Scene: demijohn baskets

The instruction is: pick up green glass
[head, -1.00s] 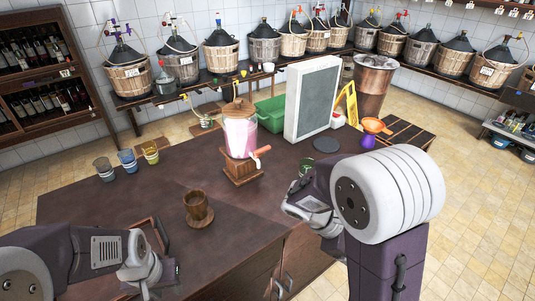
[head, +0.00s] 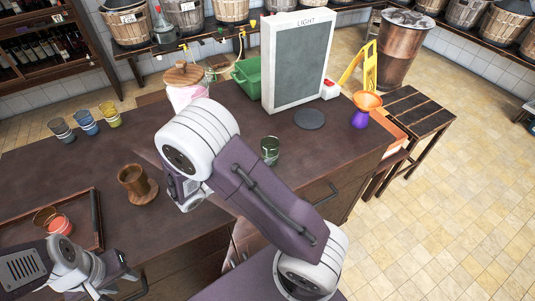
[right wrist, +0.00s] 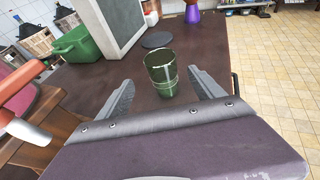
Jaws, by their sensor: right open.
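A dark green glass (head: 270,150) stands upright on the dark brown counter (head: 330,150), right of my right arm in the head view. It also shows in the right wrist view (right wrist: 160,72), centred ahead of my right gripper (right wrist: 160,80). The right jaws are open and empty; in that view the glass appears between and beyond the fingertips. In the head view my right gripper (head: 185,192) is mostly hidden by its arm, left of the glass. My left gripper (head: 118,277) is at the lower left, over the counter's front, far from the glass; its jaws are unclear.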

